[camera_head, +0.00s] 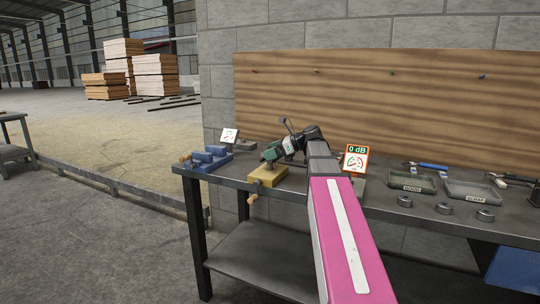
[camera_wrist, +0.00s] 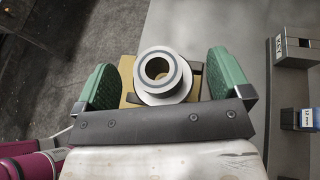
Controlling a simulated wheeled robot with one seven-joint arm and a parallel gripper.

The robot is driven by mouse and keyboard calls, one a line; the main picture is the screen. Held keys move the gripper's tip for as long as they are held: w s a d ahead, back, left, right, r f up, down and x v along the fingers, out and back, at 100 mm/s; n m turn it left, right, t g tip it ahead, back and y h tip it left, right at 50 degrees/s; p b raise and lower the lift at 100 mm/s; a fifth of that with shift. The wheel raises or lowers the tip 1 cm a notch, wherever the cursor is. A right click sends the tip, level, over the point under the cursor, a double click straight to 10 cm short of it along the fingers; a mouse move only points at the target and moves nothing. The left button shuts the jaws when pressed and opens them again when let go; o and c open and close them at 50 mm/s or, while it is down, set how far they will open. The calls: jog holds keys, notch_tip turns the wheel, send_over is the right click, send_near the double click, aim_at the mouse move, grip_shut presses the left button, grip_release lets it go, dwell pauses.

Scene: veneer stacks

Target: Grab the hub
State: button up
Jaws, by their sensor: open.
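The hub (camera_wrist: 161,72) is a pale grey flanged ring with a dark round bore. In the wrist view it sits on a yellow block, between my fingers. My gripper (camera_wrist: 161,60) is open, with one green finger to the left of the hub and one to its right. Gaps show between each finger and the hub. In the head view my gripper (camera_head: 270,155) is over the yellow block (camera_head: 267,177) near the bench's front edge. The hub cannot be made out there.
A blue fixture (camera_head: 207,160) stands left of the yellow block. A "0 dB" display (camera_head: 355,160) stands to the right. Further right are the GOOD tray (camera_head: 424,185), the SCRAP tray (camera_head: 470,195) and grey rings (camera_head: 445,209) along the bench front. A wooden board backs the bench.

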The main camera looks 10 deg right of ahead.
jog(key=shift+c, duration=0.4)
jog(key=c, duration=1)
jog(key=shift+c, duration=0.2)
